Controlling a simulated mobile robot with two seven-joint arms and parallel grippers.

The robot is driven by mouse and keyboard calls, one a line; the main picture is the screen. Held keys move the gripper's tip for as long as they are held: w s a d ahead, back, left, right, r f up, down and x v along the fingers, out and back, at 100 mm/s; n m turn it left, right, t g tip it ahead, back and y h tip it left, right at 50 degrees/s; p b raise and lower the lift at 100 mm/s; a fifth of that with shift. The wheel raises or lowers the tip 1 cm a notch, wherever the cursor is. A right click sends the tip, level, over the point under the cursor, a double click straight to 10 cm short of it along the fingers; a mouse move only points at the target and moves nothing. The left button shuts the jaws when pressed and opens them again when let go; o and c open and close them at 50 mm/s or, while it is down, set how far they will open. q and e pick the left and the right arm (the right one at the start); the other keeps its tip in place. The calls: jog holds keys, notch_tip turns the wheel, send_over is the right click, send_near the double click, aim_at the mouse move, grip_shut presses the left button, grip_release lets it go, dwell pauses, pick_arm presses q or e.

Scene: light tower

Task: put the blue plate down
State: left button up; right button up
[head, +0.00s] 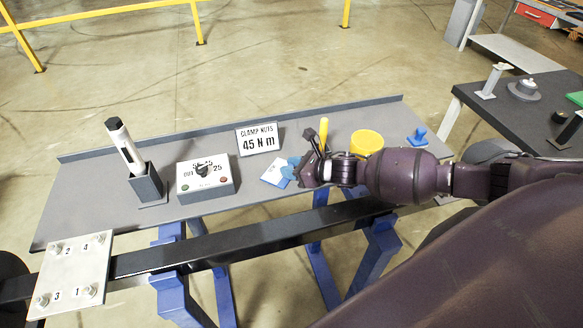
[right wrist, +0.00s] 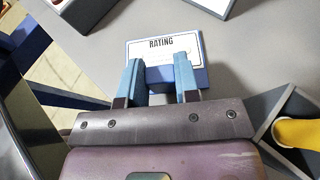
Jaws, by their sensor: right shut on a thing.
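The blue plate (head: 276,174) has a white face and is at the front middle of the grey bench in the head view. In the right wrist view the plate (right wrist: 165,48) shows the word RATING and a blue border. My right gripper (head: 292,164) is shut on its near edge; its blue fingers (right wrist: 161,82) also show in the wrist view. The plate is low over the bench top, and I cannot tell whether it touches. My left gripper is not in view.
The bench (head: 110,200) also holds a control box (head: 207,179), a "45 N m" sign (head: 258,140), a tool in a holder (head: 148,186), a yellow cylinder (head: 366,142) and a yellow handle (head: 323,133). A dark beam (head: 240,243) runs along the front. Bench between box and plate is clear.

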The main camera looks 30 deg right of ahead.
dwell(0.3)
jog(key=o, duration=1)
jog(key=shift+f, duration=0.1)
jog(key=shift+r, duration=0.2)
jog(key=v, duration=1.2)
jog(key=shift+s+f, duration=0.15)
